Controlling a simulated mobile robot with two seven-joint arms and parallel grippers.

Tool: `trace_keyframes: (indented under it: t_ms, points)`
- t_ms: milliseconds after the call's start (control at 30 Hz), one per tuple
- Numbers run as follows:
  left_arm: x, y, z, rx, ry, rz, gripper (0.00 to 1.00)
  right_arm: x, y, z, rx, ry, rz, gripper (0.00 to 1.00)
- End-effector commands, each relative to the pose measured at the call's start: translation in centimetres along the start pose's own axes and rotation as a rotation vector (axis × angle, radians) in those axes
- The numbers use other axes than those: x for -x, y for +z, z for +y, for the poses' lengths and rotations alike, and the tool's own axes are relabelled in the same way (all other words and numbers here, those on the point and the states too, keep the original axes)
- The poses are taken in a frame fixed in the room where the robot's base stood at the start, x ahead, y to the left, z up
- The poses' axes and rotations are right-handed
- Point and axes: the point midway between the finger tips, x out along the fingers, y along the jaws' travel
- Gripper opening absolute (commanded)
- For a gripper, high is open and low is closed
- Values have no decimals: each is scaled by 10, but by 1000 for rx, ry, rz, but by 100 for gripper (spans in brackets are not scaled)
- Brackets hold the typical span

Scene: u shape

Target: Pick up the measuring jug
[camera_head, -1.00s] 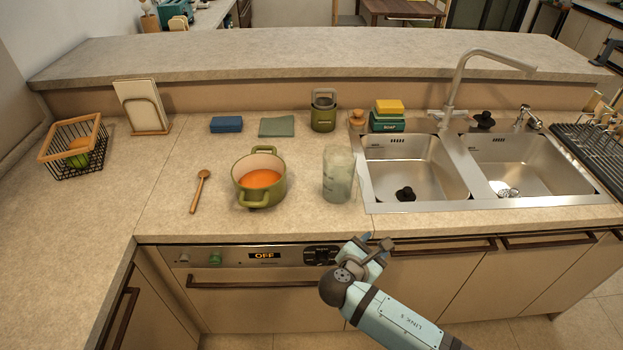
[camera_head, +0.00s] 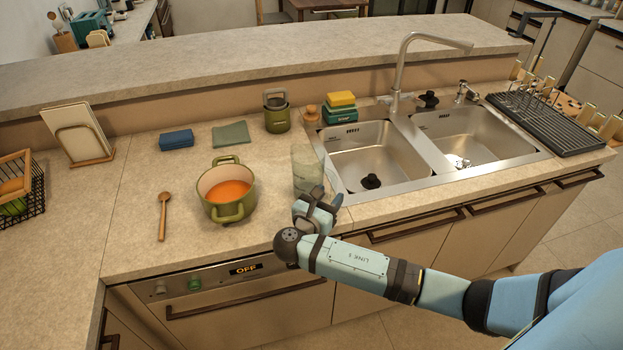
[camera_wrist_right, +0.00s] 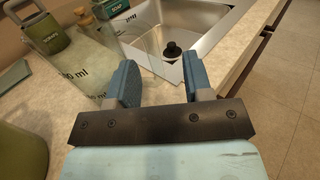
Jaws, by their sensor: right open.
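The measuring jug (camera_head: 307,168) is clear and stands upright on the counter, between the green pot and the left sink basin. My right gripper (camera_head: 318,208) is at the counter's front edge, just in front of the jug, and hides its lower part. In the right wrist view the gripper (camera_wrist_right: 160,80) is open, with two blue fingers apart. The jug (camera_wrist_right: 85,65), with its "ml" markings, shows beyond and to the left of the fingers there. I cannot tell whether a finger touches it. My left gripper is not in view.
A green pot (camera_head: 226,190) of orange soup and a wooden spoon (camera_head: 163,216) are left of the jug. A green canister (camera_head: 276,112) and a soap box with sponge (camera_head: 339,106) stand behind. The double sink (camera_head: 372,155) is to the right.

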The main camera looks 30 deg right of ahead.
Motion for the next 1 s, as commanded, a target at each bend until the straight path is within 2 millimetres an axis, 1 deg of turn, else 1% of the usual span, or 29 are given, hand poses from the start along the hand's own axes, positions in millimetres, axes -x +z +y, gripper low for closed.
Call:
trace_keyframes:
  t_ms: [33, 100, 267, 333, 467, 600, 700, 833, 867, 900, 967, 1000]
  points:
    - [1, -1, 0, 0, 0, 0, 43, -6, 1, 0, 0, -1, -1, 46]
    - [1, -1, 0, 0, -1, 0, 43, -12, 0, 0, -1, 0, 0, 46]
    - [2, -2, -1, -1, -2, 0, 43, -20, 0, 1, -1, 1, 0, 46]
    - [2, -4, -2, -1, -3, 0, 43, -26, 0, 3, 0, -1, -1, 46]
    - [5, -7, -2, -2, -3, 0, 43, -45, 0, 8, 0, -1, -1, 46]
    - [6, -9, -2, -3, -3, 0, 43, -64, -2, 7, 0, 0, 1, 46]
    - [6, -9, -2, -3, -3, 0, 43, -67, -2, 8, 0, 1, 2, 46]
    - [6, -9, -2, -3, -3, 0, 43, -67, -3, 8, -1, 1, 2, 46]
    - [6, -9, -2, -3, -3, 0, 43, -67, -3, 8, -1, 1, 2, 44]
    - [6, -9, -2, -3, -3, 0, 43, -67, -3, 8, -1, 1, 2, 35]
    - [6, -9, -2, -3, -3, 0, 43, -67, -3, 8, -1, 1, 2, 21]
    - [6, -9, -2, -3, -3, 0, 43, -67, -3, 8, -1, 1, 2, 12]
